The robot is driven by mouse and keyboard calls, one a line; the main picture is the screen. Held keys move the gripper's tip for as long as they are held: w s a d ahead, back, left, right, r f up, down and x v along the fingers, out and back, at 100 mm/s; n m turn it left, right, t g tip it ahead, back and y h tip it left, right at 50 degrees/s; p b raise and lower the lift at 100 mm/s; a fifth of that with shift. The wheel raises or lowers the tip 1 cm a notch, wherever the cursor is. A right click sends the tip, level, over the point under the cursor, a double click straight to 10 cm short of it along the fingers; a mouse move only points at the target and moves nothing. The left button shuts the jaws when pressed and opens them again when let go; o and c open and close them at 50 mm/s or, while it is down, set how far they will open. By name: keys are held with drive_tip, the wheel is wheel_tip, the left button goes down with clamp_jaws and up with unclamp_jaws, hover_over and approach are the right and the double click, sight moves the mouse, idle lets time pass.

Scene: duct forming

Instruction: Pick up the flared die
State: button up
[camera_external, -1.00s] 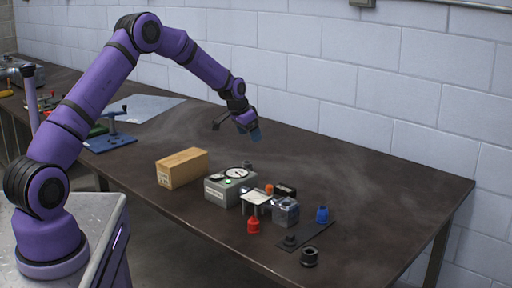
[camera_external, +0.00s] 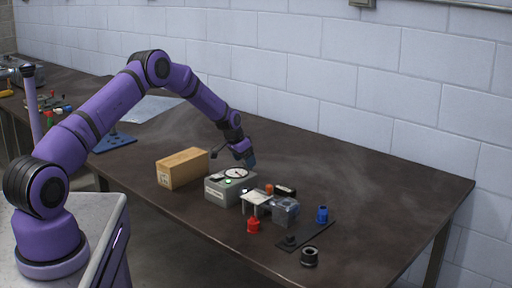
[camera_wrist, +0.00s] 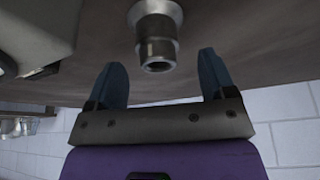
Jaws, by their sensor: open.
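A grey metal stepped piece with a flared end, which looks like the flared die (camera_wrist: 157,32), stands on the dark table in the wrist view. My gripper (camera_wrist: 160,62) is open, its two blue fingers apart to either side of the piece's line. The piece appears just beyond the fingertips, and nothing is held. In the external view my gripper (camera_external: 249,162) is low over the table, just behind the grey gauge box (camera_external: 222,192). It hides the piece there.
A wooden block (camera_external: 182,168) stands left of the gauge box. To its right are a red piece (camera_external: 253,225), a clear box (camera_external: 285,210), a blue piece (camera_external: 322,214) and a black ring (camera_external: 310,257). The table behind and right is clear.

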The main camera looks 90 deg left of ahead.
drive_tip(key=shift+x, duration=2.15)
drive_tip(key=shift+r, duration=0.1)
drive_tip(key=c, duration=1.3)
